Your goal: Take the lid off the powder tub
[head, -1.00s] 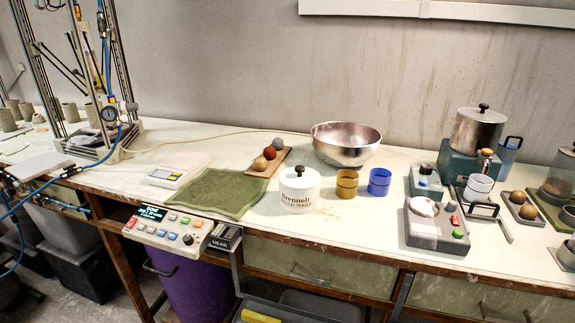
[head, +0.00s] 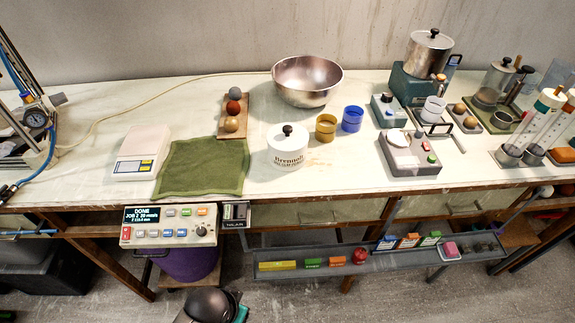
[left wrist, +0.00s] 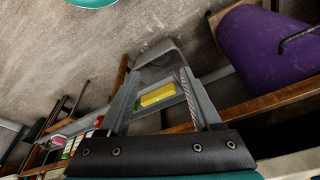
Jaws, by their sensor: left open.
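The powder tub (head: 287,158) is white with dark lettering and stands upright on the pale bench in the head view, right of the green mat. Its white lid (head: 275,136) with a black knob sits on top of it. My left gripper (left wrist: 158,76) shows in the left wrist view with its two fingers apart and nothing between them. It is away from the tub, which does not show in that view. My right gripper is not in view.
A steel bowl (head: 307,80) stands behind the tub. Amber (head: 326,127) and blue (head: 351,119) cups stand to its right. The green mat (head: 203,168) lies to its left. A control panel (head: 168,226) and a tray of small items (head: 400,262) lie at and below the front edge.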

